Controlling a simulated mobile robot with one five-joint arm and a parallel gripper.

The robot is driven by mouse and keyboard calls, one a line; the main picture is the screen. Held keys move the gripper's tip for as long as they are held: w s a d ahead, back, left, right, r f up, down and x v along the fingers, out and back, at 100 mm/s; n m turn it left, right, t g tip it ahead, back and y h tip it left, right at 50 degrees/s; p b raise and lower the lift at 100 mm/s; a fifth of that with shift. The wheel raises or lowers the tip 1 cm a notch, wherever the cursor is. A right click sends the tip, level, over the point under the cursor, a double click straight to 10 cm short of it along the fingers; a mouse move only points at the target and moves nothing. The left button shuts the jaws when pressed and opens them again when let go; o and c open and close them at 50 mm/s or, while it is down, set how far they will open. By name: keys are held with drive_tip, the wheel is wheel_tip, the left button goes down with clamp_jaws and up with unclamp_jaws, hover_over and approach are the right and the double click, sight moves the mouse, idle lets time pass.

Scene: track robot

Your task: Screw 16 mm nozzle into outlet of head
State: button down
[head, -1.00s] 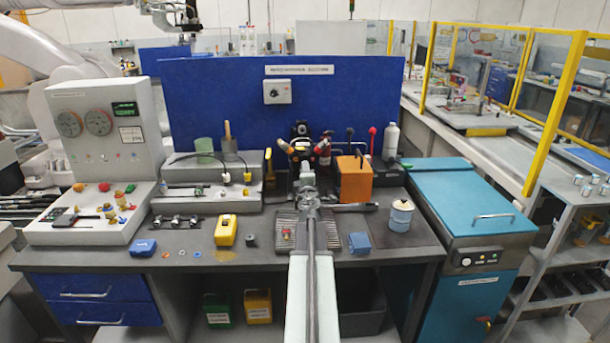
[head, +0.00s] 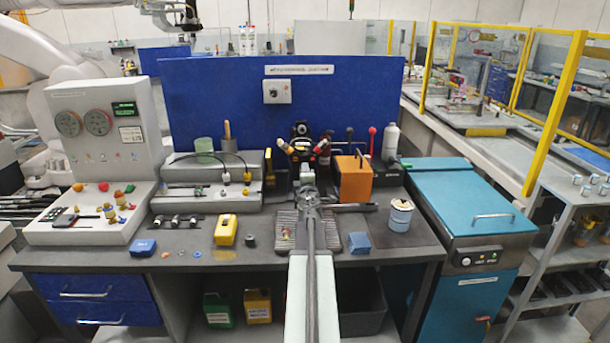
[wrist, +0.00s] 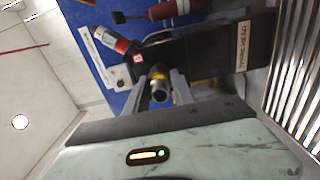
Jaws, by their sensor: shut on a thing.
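My gripper (wrist: 159,97) is shut on a small dark, hollow-ended cylinder with a yellow band, which I take as the nozzle (wrist: 159,92). In the wrist view it lies between the two grey fingers. Right behind it is a black body, the head (wrist: 205,60), with a pale label. In the head view my gripper (head: 308,190) reaches forward to just in front of the black head (head: 301,140), which has red-and-black parts at its sides. The outlet is hidden behind the nozzle. I cannot tell whether the nozzle touches it or how deep it sits.
An orange block (head: 356,180) stands close on the right of the head. A ribbed grey tray (head: 288,238) lies under my arm. A yellow box (head: 226,230) and a blue block (head: 359,243) flank it.

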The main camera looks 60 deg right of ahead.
drive_tip(key=m, duration=0.9)
drive_tip(key=shift+m, duration=1.5)
drive_tip(key=m, duration=0.2)
drive_tip(key=shift+m, duration=0.3)
drive_tip(key=m, duration=0.4)
drive_tip(key=shift+m, duration=0.3)
drive_tip(key=m, duration=0.4)
drive_tip(key=shift+m, duration=0.4)
